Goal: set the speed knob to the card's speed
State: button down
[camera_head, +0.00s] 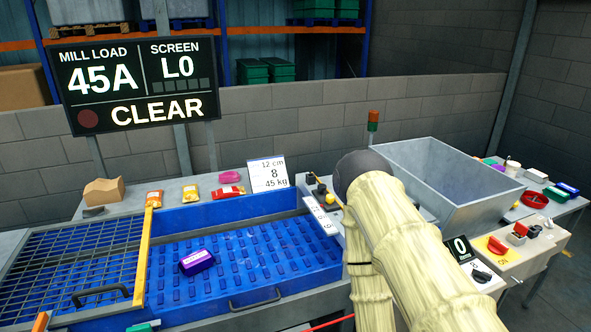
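The white card (268,174) stands upright at the back edge of the blue tray and reads 12 cm, 8, 45 kg. A small black display (459,249) at the right reads 0. A black knob (481,276) sits on a pale panel just below the display; I take it to be the speed knob, and its pointer is too small to read. My arm, in a beige sleeve with a dark round joint, fills the right middle, close to the display. My gripper does not show, so its place relative to the knob cannot be told.
A red switch on a yellow plate (497,245) is right of the display. A grey metal hopper (455,180) stands behind my arm. The blue tray (240,297) holds a purple packet (197,262). The large screen (134,79) reads 45A, L0, CLEAR.

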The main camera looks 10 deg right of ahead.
aim_at(481, 277)
jog(key=u, duration=0.3)
jog(key=k, duration=0.35)
jog(key=z, duration=1.2)
